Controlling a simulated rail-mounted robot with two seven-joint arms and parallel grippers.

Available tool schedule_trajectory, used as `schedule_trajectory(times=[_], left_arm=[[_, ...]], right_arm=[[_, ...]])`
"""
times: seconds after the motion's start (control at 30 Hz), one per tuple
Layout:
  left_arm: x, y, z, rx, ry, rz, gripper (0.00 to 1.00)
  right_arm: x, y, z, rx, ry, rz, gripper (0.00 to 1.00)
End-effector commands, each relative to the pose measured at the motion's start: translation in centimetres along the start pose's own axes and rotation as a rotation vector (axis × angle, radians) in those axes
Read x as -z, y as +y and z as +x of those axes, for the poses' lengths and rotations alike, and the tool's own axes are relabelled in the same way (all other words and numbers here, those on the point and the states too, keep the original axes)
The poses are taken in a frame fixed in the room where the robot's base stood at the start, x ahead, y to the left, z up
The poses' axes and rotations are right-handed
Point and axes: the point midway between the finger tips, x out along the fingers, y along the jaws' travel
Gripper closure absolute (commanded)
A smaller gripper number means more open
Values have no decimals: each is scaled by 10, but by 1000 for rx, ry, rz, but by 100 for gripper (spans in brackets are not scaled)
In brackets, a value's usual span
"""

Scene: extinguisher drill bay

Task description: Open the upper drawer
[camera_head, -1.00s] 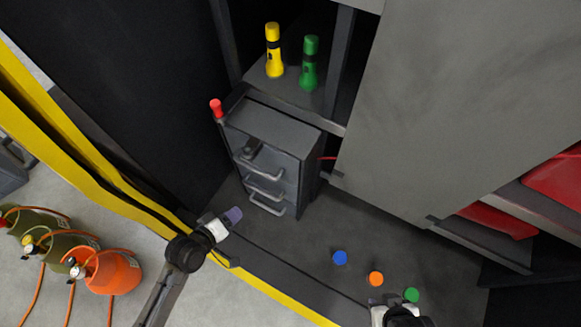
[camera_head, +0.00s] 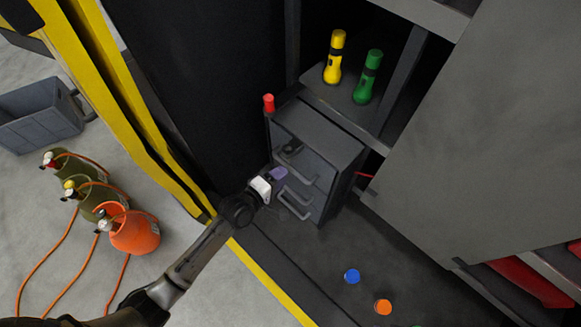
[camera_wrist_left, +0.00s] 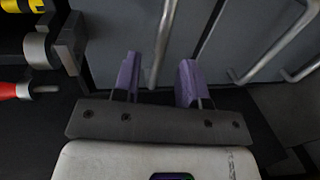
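The grey drawer unit (camera_head: 317,138) stands in the dark cabinet bay with several bar handles on its front. The upper drawer's handle (camera_head: 299,168) is the topmost bar, and the drawer looks closed. My left gripper (camera_head: 279,172) is at the unit's front, just by this handle. In the left wrist view its two purple fingers (camera_wrist_left: 157,76) are apart, and the upper handle (camera_wrist_left: 162,42) runs into the gap between them. I cannot tell whether either finger touches it. The lower handles (camera_wrist_left: 263,52) lie to the right there. My right gripper is out of view.
A red-capped object (camera_head: 268,103) stands at the unit's upper left corner. A yellow flashlight (camera_head: 335,57) and a green flashlight (camera_head: 368,77) stand on the shelf above. A blue disc (camera_head: 352,276) and an orange disc (camera_head: 383,307) lie at lower right. Extinguishers (camera_head: 133,234) stand left.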

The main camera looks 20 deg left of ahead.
Motion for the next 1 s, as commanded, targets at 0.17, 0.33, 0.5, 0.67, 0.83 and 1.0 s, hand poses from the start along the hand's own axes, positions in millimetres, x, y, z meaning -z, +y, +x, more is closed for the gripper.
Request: schedule_trajectory(times=[0.17,0.33,0.5,0.67,0.83,1.0], left_arm=[[0,0,27,1,0,1,61],[0,0,42,0,1,1,61],[0,0,49,0,0,1,61],[0,0,50,1,0,1,61],[0,0,50,1,0,1,63],[0,0,50,1,0,1,79]], right_arm=[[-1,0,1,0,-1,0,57],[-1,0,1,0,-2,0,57],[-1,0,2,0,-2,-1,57],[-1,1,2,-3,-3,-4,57],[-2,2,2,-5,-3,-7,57],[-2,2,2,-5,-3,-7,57]])
